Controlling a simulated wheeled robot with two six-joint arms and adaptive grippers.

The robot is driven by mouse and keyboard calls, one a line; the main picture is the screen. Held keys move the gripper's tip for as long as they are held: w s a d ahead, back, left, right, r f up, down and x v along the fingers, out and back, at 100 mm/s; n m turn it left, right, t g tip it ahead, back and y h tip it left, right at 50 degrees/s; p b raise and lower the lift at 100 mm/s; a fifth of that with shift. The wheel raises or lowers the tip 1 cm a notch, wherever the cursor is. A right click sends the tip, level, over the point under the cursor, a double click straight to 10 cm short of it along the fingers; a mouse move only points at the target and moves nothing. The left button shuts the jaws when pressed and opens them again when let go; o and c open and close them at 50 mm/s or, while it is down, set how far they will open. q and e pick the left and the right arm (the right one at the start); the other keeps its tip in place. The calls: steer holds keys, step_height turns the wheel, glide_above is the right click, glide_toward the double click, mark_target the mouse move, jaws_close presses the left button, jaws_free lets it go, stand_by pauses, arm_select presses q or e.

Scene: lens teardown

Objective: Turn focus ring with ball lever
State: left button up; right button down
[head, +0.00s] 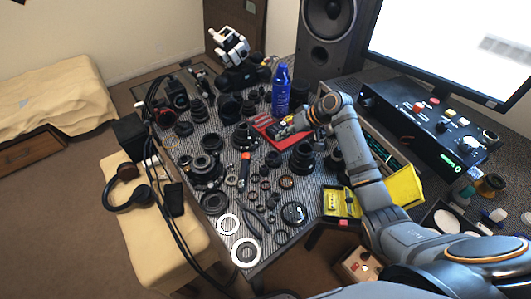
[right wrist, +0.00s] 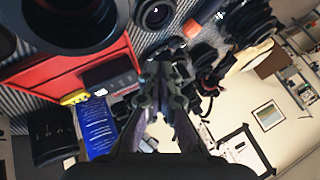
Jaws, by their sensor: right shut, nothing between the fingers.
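Several black lenses and lens parts stand on the table, among them a large lens (head: 302,158) right of centre and another (head: 242,136) near the middle. I cannot tell which has the focus ring, and no ball lever can be made out. My right gripper (head: 284,129) is over the red tray (head: 262,122), between these two lenses. In the right wrist view its fingers (right wrist: 170,82) are together and empty, with a lens (right wrist: 155,12) beyond them and a dark ribbed lens (right wrist: 247,22) to the right. My left gripper is not in view.
A blue bottle (head: 281,90) stands close behind the right gripper. A yellow case (head: 342,203) lies beside my right forearm. Small rings and loose parts crowd the table's front, with white rings (head: 245,252) near the edge. A speaker (head: 326,35) stands at the back.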

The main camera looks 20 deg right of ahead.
steer(key=x, duration=0.9)
steer(key=shift+w+a+f, duration=0.2)
steer(key=shift+a, duration=0.15)
steer(key=a+m+p, duration=0.1)
steer(key=p, duration=0.2)
steer(key=s+a+r+m+t+h+p, duration=0.1)
steer(key=p, duration=0.2)
steer(key=shift+s, duration=0.1)
steer(key=shift+s+a+f+p, duration=0.15)
steer(key=shift+a+p, duration=0.05)
steer(key=shift+p, duration=0.3)
steer(key=shift+a+f, duration=0.15)
steer(key=shift+a, duration=0.05)
steer(key=shift+f, duration=0.25)
steer(key=shift+r, duration=0.15)
